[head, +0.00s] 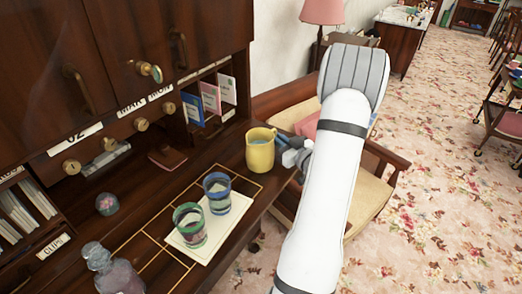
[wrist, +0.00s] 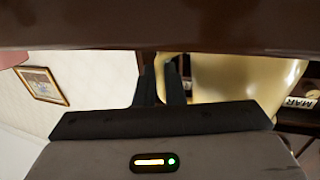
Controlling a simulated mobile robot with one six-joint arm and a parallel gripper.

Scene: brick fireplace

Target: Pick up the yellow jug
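The yellow jug (head: 260,151) stands upright near the right edge of the dark wooden desk, its handle on the right. It fills the right part of the wrist view (wrist: 235,80), cut off at the top. My gripper (head: 285,145) is at the jug's right side, at the handle. In the wrist view my gripper's two dark fingers (wrist: 161,82) are close together, with a thin yellow strip of the handle between them. They look shut on the handle, though the fingertips are partly hidden.
Two patterned glasses, one blue (head: 217,193) and one green (head: 190,226), stand on a cream mat (head: 204,251) left of the jug. A glass decanter (head: 113,270) stands at the front. The cabinet (head: 110,60) rises behind. A wooden armchair (head: 388,157) is right of the desk.

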